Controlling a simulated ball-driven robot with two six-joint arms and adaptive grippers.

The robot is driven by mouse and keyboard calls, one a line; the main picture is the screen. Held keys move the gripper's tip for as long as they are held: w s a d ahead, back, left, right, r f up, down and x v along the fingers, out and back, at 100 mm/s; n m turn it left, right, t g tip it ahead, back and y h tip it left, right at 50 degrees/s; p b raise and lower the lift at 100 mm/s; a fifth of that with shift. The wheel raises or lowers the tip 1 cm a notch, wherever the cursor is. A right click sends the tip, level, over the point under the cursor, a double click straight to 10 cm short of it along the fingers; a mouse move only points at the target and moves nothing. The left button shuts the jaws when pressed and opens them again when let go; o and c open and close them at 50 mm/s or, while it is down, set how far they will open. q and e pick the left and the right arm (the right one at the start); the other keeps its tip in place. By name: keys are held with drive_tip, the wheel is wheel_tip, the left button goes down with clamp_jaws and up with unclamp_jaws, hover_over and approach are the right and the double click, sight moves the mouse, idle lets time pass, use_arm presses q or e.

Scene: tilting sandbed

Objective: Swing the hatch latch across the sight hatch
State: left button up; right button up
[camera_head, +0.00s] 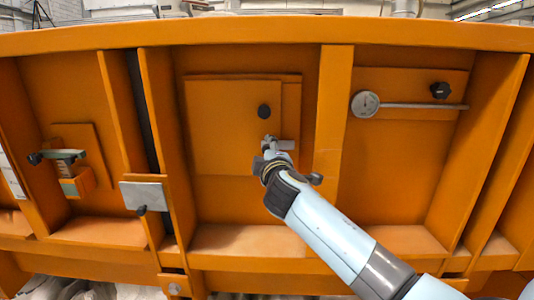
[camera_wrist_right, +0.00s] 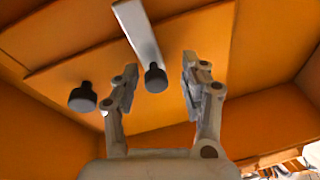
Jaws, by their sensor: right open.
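The sight hatch (camera_head: 225,125) is a flat orange panel in the middle bay, with a black knob (camera_head: 264,112) near its right edge. That knob also shows in the right wrist view (camera_wrist_right: 83,97). The hatch latch (camera_head: 287,145) is a short grey bar at the hatch's lower right, its left part hidden by my right gripper (camera_head: 268,143). In the wrist view the latch (camera_wrist_right: 137,30) has a black knob (camera_wrist_right: 155,78) at its near end. My right gripper (camera_wrist_right: 158,75) is open, its fingers on either side of the latch knob; contact cannot be told. My left gripper is out of view.
A round dial with a long grey rod (camera_head: 410,105) and a black knob (camera_head: 440,90) sit in the right bay. Upright orange ribs (camera_head: 333,110) stick out between bays.

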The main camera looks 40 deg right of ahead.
drive_tip(key=shift+s, duration=0.1)
drive_tip(key=v, duration=1.2)
